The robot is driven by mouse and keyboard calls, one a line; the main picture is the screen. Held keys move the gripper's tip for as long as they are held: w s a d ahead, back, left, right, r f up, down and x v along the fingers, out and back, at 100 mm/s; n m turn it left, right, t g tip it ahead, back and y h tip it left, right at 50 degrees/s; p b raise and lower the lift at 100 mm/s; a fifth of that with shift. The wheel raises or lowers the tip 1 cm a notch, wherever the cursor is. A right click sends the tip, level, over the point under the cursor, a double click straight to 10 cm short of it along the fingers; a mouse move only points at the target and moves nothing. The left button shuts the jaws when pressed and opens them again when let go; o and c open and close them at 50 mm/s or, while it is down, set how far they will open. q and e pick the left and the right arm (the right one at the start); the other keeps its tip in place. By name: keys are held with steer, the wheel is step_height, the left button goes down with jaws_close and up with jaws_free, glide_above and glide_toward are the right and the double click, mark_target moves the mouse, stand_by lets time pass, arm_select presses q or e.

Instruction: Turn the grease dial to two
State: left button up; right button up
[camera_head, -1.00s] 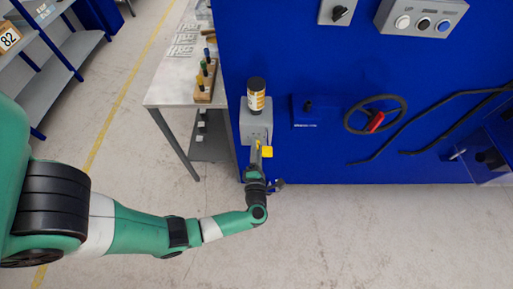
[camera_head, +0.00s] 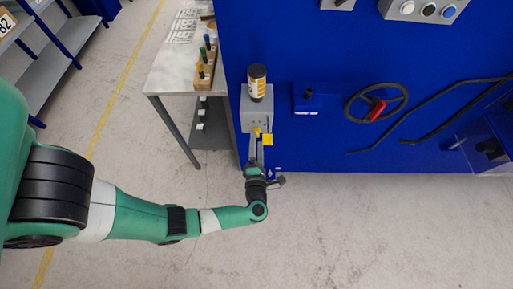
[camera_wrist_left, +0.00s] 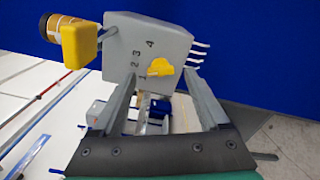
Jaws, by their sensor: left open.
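The grease dial is a yellow knob (camera_wrist_left: 160,67) on the face of a grey box (camera_wrist_left: 180,35). The numbers 1 to 4 curve along the knob's left side; which number it points at is unclear. In the head view the grey box (camera_head: 256,103) hangs on the blue wall, with the yellow knob (camera_head: 257,131) low on it. My left gripper (camera_head: 256,145) is open and empty in front of the box. In the left wrist view its two fingers reach toward the box on either side of the knob, apparently short of it.
A yellow block (camera_wrist_left: 78,45) sticks out beside the box, with a dark-topped canister (camera_head: 257,82) above the box. A table (camera_head: 172,75) with a wooden holder (camera_head: 206,70) stands to the left. A handwheel (camera_head: 376,103) is on the wall to the right. The floor in front is clear.

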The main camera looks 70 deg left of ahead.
arm_select(q)
steer(key=v, duration=0.8)
steer(key=shift+d, duration=0.4)
steer(key=shift+s, duration=0.1)
